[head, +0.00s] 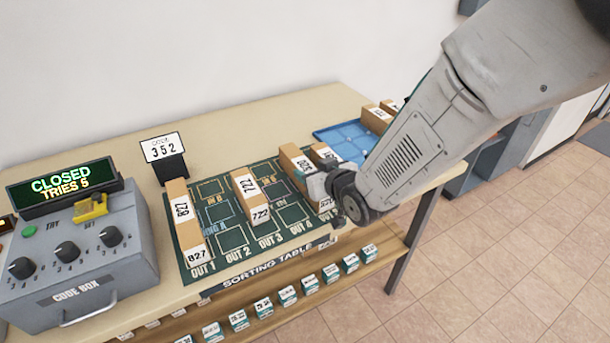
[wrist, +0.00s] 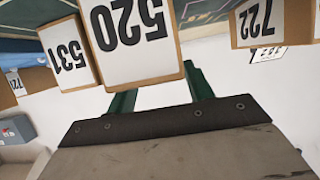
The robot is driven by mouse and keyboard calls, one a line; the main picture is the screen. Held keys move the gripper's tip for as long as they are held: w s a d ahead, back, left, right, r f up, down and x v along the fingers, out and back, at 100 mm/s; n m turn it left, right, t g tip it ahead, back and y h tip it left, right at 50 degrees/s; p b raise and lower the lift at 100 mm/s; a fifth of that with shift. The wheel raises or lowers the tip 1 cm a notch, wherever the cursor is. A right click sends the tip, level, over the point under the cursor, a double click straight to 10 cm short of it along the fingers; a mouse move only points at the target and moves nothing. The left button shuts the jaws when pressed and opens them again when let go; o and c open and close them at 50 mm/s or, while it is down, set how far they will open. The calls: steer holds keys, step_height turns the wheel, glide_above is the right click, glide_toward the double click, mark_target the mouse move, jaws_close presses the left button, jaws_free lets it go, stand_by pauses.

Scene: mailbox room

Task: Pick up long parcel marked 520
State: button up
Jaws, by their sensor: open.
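The long parcel marked 520 (wrist: 130,40) is a brown box with a white label, large at the top of the wrist view and upside down there.
Parcel 722 (head: 247,192) is on the other side with a gap, and parcel 827 (head: 181,212) is at OUT 1. A blue tray (head: 340,137), code box (head: 88,255) and order sign (head: 162,148) are on the table.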

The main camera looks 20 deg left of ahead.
steer(key=shift+x, duration=1.15)
steer(key=c, duration=1)
steer(key=shift+r, duration=0.1)
